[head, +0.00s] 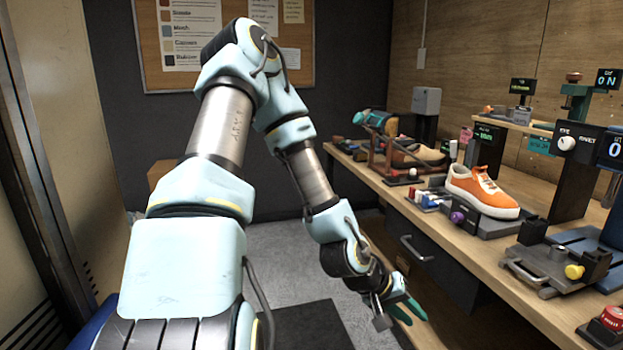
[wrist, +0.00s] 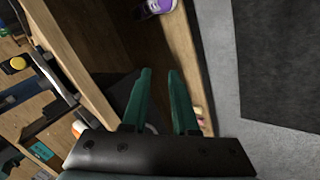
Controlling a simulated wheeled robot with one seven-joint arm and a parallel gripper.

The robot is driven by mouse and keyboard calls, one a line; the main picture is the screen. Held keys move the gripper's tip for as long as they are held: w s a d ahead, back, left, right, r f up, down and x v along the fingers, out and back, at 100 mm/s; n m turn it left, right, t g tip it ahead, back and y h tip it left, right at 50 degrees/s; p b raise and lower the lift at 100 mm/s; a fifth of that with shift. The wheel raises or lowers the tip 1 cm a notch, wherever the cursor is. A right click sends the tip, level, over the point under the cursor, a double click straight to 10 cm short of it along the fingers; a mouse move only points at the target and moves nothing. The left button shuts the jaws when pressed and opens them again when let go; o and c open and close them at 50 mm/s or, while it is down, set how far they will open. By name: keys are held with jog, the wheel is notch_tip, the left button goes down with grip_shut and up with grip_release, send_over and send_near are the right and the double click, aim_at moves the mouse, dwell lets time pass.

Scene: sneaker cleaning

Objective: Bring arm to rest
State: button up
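My gripper (head: 405,306) is at the end of my light-blue arm, in front of the workbench and below the level of its top. In the wrist view its two green fingers (wrist: 162,92) stand apart with nothing between them. The fingers point past the bench's front toward a lower wooden shelf or ledge. My arm rises in the middle of the head view, bends at the top and comes down to the right.
The workbench (head: 459,238) runs along the right. An orange sneaker (head: 483,192) sits on a stand on it. A drawer handle (head: 416,249) sticks out of the bench front. Grey floor (head: 283,263) is open left of the bench.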

jog(key=w+a+r+y, duration=0.2)
jog(key=a+y, duration=0.1)
jog(key=a, duration=0.5)
jog(key=w+a+r+y, duration=0.2)
jog(key=w+a+y, duration=0.1)
jog(key=a, duration=0.6)
jog(key=s+a+r+n+y, duration=0.1)
jog(key=s+a+r, duration=0.2)
jog(key=a+r, duration=0.7)
jog(key=shift+a+r+y, duration=0.15)
jog(key=shift+a+y, duration=0.15)
jog(key=shift+y, duration=0.1)
